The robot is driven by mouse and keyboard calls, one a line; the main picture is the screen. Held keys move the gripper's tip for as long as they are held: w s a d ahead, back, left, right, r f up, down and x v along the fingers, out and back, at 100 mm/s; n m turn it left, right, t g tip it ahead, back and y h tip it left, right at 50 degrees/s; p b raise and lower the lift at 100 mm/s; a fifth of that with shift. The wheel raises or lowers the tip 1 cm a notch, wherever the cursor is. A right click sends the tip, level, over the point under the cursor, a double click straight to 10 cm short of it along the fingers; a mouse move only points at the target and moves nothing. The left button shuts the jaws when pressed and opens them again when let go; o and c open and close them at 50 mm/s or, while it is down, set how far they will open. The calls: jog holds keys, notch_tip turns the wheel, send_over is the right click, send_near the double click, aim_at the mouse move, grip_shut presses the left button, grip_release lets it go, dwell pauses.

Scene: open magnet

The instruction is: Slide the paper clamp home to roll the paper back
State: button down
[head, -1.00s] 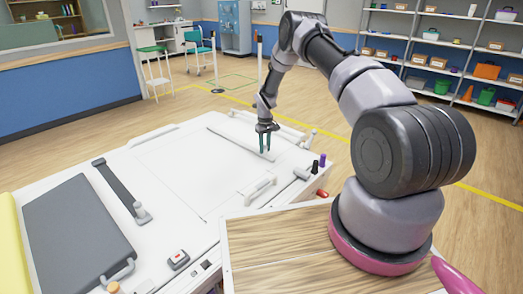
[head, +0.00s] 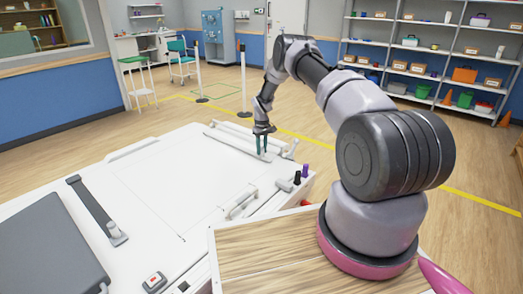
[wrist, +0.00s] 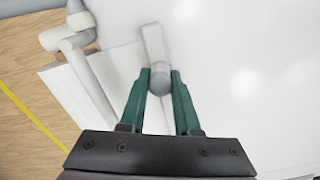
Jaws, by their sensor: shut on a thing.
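The paper clamp (head: 232,145) is a long pale bar lying across the white tabletop, near the table's far right edge and close to the raised rail there. My gripper (head: 262,152) points down at the clamp's near end, its green fingers on either side of it. In the wrist view, the fingers (wrist: 160,72) are closed around a round grey-white knob on the end of the clamp (wrist: 153,42). The white sheet area (head: 165,185) lies flat on the table, left of the clamp. The contact low on the knob is partly hidden.
A white handle (head: 242,203) and black and purple knobs (head: 305,171) stand along the near right edge. A dark strap bar (head: 95,208) and a grey panel (head: 45,240) lie at the left. A red button (head: 154,279) sits in front. The tabletop middle is clear.

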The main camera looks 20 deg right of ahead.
jog(key=c, duration=0.7)
grip_release()
jog(key=shift+w+d, duration=0.2)
jog(key=shift+d, duration=0.1)
jog(key=shift+o, duration=0.4)
jog(key=shift+a, duration=0.1)
notch_tip(320, 180, up, 11)
